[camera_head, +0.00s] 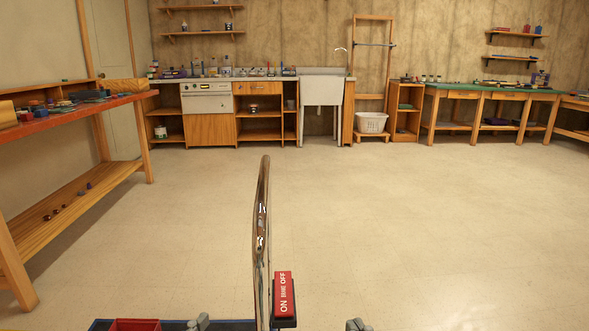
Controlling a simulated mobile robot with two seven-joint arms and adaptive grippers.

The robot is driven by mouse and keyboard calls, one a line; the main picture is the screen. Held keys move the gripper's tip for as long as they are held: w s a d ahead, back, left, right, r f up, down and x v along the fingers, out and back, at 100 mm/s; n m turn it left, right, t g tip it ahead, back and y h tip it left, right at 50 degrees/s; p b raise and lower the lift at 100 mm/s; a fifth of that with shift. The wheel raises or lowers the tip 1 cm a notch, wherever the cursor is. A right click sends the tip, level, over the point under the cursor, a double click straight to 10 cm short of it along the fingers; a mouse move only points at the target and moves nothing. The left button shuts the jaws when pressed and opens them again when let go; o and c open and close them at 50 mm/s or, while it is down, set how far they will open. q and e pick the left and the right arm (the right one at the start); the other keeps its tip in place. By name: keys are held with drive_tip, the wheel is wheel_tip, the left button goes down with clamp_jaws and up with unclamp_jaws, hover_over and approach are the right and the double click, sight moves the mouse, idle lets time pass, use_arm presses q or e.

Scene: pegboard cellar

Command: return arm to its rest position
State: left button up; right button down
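At the bottom edge, only small grey tips of my grippers seem to show. The right one (358,325) is right of centre, cut off by the frame. A similar grey piece (198,323) shows left of centre and may be my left gripper. The picture does not show whether either is open or shut, or whether anything is held. Most of both arms is out of view, so their full pose is hidden.
A tall thin curved bar (262,215) and a red ON/OFF switch (284,293) stand close in front. A red bin (135,325) is at the bottom left. A wooden workbench (75,200) lines the left. Counters, sink (322,90) and green-topped table (490,90) are far back. The floor between is clear.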

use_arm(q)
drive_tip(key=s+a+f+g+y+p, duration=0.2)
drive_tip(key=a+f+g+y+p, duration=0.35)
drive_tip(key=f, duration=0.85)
use_arm(e)
drive_tip(key=s+d+f+g+h+b, duration=0.15)
drive_tip(key=d+f+g+h, duration=0.4)
drive_tip(key=f, duration=0.85)
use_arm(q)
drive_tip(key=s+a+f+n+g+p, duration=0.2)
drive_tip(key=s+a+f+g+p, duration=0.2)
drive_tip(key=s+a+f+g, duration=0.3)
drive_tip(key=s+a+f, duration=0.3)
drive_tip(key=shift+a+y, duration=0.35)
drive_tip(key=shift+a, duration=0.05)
use_arm(e)
drive_tip(key=s+d+f+m+g, duration=0.2)
drive_tip(key=s+d+f+g, duration=0.5)
drive_tip(key=s+d+f, duration=0.3)
drive_tip(key=shift+s+d+h, duration=0.15)
drive_tip(key=shift+d+h, duration=0.2)
drive_tip(key=shift+d, duration=0.05)
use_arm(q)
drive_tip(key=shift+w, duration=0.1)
